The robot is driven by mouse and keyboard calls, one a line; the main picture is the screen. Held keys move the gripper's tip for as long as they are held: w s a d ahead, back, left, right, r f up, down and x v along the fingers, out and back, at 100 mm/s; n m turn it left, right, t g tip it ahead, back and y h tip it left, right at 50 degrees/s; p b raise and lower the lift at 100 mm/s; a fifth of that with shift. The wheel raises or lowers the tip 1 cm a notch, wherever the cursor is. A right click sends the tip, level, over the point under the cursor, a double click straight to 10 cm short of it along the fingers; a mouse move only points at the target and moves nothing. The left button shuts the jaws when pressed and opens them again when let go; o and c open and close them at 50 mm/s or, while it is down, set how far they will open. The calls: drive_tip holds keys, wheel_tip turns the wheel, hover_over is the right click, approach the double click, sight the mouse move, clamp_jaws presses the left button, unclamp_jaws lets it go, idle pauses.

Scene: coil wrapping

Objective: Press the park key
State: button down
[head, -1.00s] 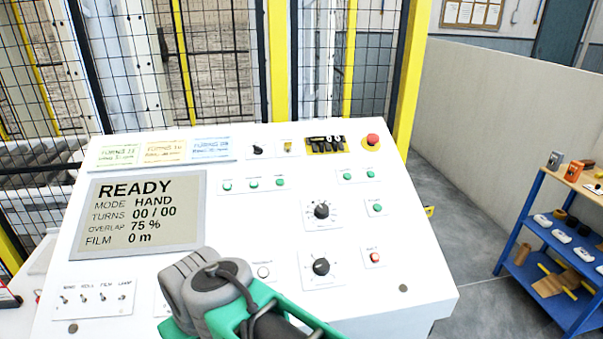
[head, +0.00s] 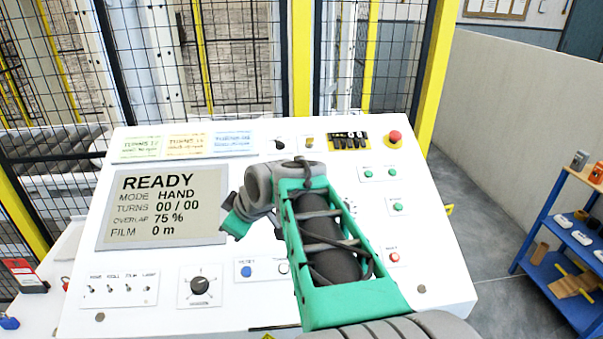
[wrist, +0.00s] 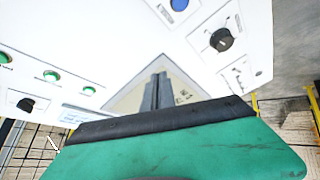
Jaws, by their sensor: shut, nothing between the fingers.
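The white sloped control panel (head: 140,270) fills the middle of the head view, with several keys whose labels are mostly too small to read, so I cannot tell which is the park key. Green keys show at its upper right (head: 392,172) and lower down (head: 397,207). The wrist view shows a row of three green keys, the middle one (wrist: 50,75) left of my gripper (wrist: 157,92); in the head view my arm hides that row. My gripper is shut and empty, its fingertips over a corner of the beige display. I cannot tell whether they touch it.
The display (head: 165,207) reads READY, MODE HAND. A blue button (head: 246,271) and a black knob (head: 199,286) sit below it. A red mushroom button (head: 395,136) is at the panel's top right. A wire fence stands behind; a blue shelf (head: 560,260) stands right.

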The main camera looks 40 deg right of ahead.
drive_tip(key=d+r+n+t+p, duration=0.1)
drive_tip(key=d+r, duration=0.4)
drive_tip(key=d, duration=0.6)
drive_tip(key=d+r+n+t+h+p, duration=0.1)
drive_tip(key=d+r+n+t, duration=0.3)
drive_tip(key=d, duration=0.8)
drive_tip(key=shift+r+n, duration=0.5)
drive_tip(key=shift+r, duration=0.4)
drive_tip(key=shift+w+d, duration=0.1)
drive_tip(key=w+f, duration=0.1)
drive_tip(key=f, duration=0.1)
drive_tip(key=d+f+b, duration=0.1)
drive_tip(key=f, duration=0.2)
drive_tip(key=w+f+b, duration=0.1)
drive_tip(key=f, duration=0.1)
drive_tip(key=shift+w+d+f, duration=0.3)
drive_tip(key=shift+d+f, duration=0.05)
drive_tip(key=shift+w+d+f+b, duration=0.15)
drive_tip(key=shift+w+f+b, duration=0.1)
drive_tip(key=shift+b, duration=0.35)
drive_tip(key=shift+f, duration=0.1)
drive_tip(key=shift+w+d+f+b, duration=0.1)
drive_tip(key=shift+f+b, duration=0.2)
drive_tip(key=shift+b, duration=0.55)
